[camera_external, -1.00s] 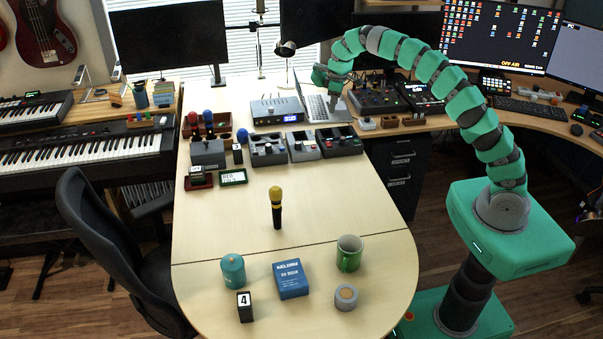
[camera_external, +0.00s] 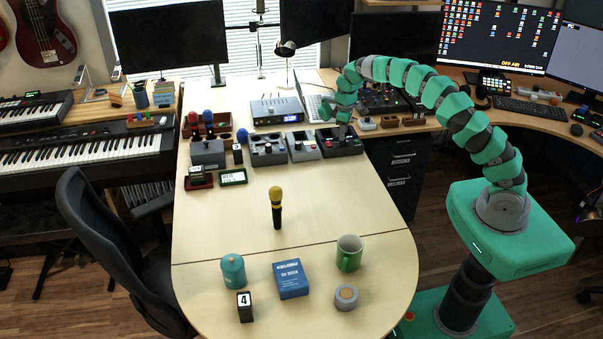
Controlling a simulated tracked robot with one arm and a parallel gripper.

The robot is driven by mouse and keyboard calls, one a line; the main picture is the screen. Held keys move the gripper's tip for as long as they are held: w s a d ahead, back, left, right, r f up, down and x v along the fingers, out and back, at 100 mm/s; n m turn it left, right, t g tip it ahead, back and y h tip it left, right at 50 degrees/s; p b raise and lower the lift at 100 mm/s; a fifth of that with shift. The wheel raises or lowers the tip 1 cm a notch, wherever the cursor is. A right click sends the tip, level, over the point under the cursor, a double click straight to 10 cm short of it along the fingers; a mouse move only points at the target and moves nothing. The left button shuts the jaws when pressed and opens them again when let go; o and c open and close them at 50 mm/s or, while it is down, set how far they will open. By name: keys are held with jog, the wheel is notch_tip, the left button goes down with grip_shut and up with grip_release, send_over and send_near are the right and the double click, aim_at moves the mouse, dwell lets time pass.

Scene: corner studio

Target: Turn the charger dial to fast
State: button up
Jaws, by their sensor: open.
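I cannot tell for sure which is the charger, and dial markings are too small to read. My gripper (camera_external: 341,136) points down at the right-hand dark box, its tips at or just above the top. It is open. The arm's end hides part of that box, and I cannot see whether the fingers are around a dial.
A silver box with a blue display (camera_external: 276,110) and a laptop (camera_external: 318,107) stand behind the row. A yellow-headed microphone (camera_external: 276,207) stands on the clear table middle.

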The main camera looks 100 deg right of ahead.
jog(key=shift+f, duration=1.65)
jog(key=c, duration=1)
jog(key=m, duration=0.2)
jog(key=m+p, duration=0.1)
jog(key=m, duration=0.1)
jog(key=shift+w+r+m, duration=0.15)
jog(key=shift+m, duration=0.25)
jog(key=m+p, duration=0.1)
jog(key=m, duration=0.3)
jog(key=shift+d+m, duration=0.1)
jog(key=shift+m, duration=0.2)
jog(key=shift+p, duration=0.3)
